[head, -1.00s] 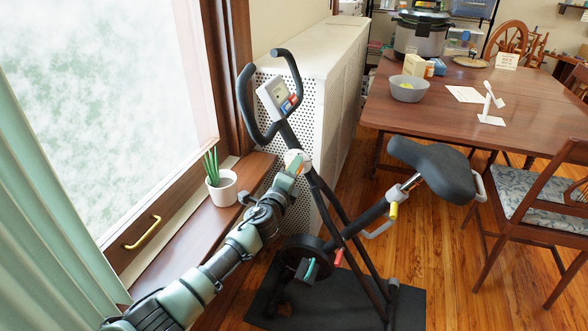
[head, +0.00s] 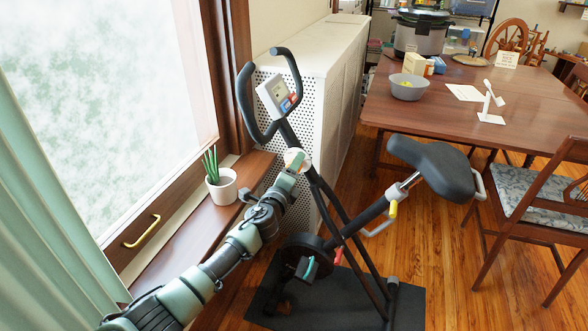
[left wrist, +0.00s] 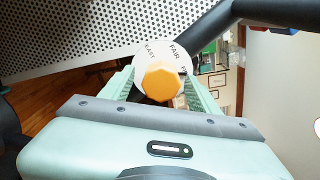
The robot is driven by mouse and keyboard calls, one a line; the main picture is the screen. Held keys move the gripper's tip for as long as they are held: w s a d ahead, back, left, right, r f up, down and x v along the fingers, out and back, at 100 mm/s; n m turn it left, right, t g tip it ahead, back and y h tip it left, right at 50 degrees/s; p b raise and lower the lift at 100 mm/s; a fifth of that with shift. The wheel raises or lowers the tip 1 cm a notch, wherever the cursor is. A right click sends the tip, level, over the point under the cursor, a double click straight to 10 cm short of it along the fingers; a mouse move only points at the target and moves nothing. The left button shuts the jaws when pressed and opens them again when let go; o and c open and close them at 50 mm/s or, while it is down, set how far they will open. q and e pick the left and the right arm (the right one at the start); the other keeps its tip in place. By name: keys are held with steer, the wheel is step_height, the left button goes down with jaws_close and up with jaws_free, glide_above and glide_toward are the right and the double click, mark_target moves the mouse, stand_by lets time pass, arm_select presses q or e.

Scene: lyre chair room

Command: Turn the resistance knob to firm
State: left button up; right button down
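The resistance knob (left wrist: 161,81) is an orange faceted knob on a round white dial (left wrist: 150,60), lettered EASY and FAIR, with a further word partly hidden on the right. The dial also shows in the head view (head: 293,157) on the exercise bike's (head: 313,180) post below the console. My left gripper (left wrist: 161,92) is at the dial, one green finger on each side of the knob. I cannot tell whether the fingers touch it. In the head view my left gripper (head: 290,172) partly covers the dial. My right gripper is not in view.
The bike's handlebars (head: 243,95) and console (head: 273,98) rise above the dial. A white perforated radiator cover (head: 320,60) stands behind. A potted plant (head: 221,188) sits on the sill left of my arm. The saddle (head: 432,168) and table (head: 450,110) are to the right.

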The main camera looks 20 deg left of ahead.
arm_select(q)
steer(key=shift+r, duration=0.1)
steer(key=shift+s, duration=0.35)
steer(key=s+p, duration=0.1)
steer(key=s, duration=0.6)
steer(key=shift+p, duration=0.35)
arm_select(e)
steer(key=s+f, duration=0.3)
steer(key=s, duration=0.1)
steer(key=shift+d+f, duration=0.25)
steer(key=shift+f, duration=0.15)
arm_select(q)
steer(key=shift+s+a, duration=0.1)
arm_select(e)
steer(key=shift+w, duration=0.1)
